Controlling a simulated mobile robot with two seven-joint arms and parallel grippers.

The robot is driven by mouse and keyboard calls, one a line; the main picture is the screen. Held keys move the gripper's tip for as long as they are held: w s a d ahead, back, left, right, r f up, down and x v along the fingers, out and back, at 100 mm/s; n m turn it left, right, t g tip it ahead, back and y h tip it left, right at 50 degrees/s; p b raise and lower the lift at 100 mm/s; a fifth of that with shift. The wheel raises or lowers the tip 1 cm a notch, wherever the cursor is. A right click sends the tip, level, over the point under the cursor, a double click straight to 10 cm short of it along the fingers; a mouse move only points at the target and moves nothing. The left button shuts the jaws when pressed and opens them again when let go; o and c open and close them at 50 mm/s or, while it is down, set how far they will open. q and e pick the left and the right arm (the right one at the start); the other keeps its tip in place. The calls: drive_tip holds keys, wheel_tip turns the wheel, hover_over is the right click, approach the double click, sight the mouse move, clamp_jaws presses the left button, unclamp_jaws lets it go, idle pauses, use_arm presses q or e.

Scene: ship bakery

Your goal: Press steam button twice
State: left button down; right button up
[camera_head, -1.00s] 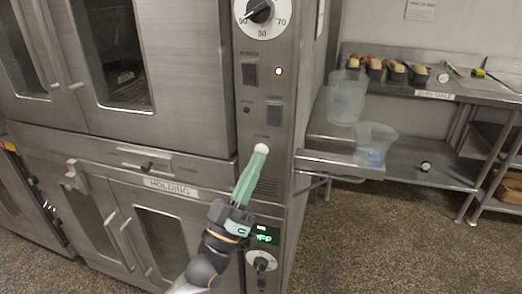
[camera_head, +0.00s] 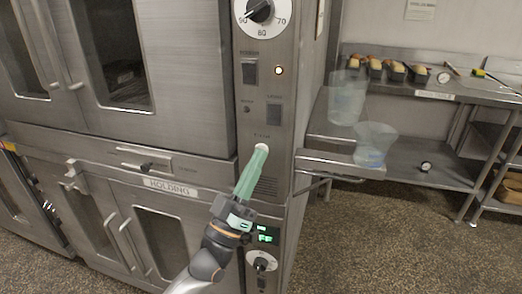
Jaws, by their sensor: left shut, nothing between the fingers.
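The steam button (camera_head: 262,147) is a pale round knob on the oven's steel control panel (camera_head: 252,122), below the two dark rocker switches. My left gripper (camera_head: 260,151) is shut, with green fingers pointing up at the button. Its tips overlap the button's lower part in the picture and look to be at or against it; I cannot tell whether the button is pushed in. The small label above the button is too blurred to read. My right gripper is not in view.
A green display (camera_head: 266,238) and lower dial (camera_head: 261,261) are near my left wrist. A steel shelf with a clear jug (camera_head: 371,147) stands close on the right.

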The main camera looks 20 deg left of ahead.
use_arm(q)
drive_tip(key=shift+w, duration=0.15)
idle(0.5)
drive_tip(key=shift+s+p, duration=0.4)
drive_tip(key=shift+s, duration=0.4)
drive_tip(key=shift+s+a+p, duration=0.1)
drive_tip(key=shift+s+p, duration=0.9)
drive_tip(key=shift+s, duration=1.5)
idle(0.5)
